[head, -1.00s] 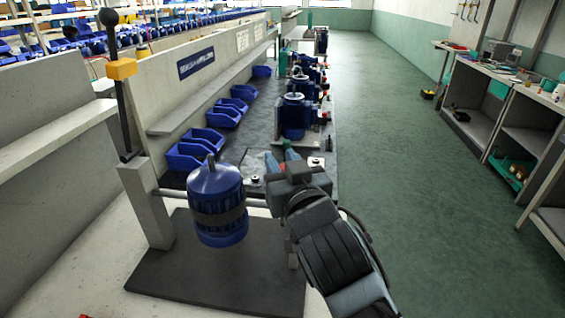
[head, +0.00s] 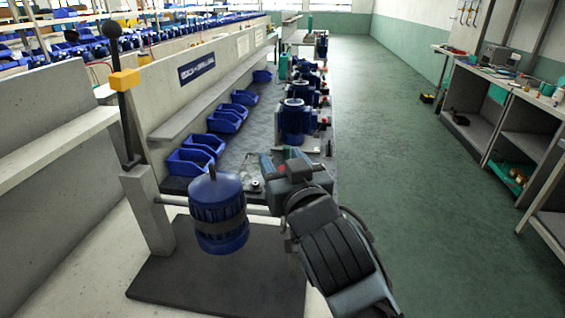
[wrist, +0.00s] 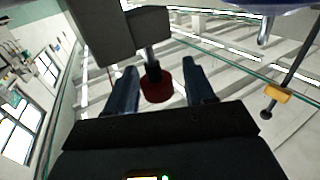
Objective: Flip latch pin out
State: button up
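In the wrist view a pin with a dark red knob (wrist: 157,88) sticks out of a grey block (wrist: 122,35). I take it for the latch pin. My gripper (wrist: 160,68) is open, with one blue-grey finger on each side of the knob. Gaps show between knob and fingers; I cannot tell contact. In the head view my gripper (head: 281,162) is at the right end of the fixture, and my wrist hides the pin and block there. The blue motor (head: 218,212) hangs on the fixture's bar to the left of my gripper.
A lever with a yellow block (head: 124,80) and black ball stands on the fixture's left post (head: 150,207), above a dark base plate (head: 200,278). Blue bins (head: 190,162) and more pumps (head: 296,120) line the bench behind. The green floor (head: 400,160) at right is clear.

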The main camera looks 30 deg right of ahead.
jog(key=shift+s+f, duration=0.1)
jog(key=shift+s, duration=0.1)
jog(key=s+a+b, duration=0.1)
jog(key=s, duration=0.6)
jog(key=shift+s+a+b, duration=0.15)
jog(key=shift+a+b, duration=0.05)
jog(key=shift+b, duration=0.2)
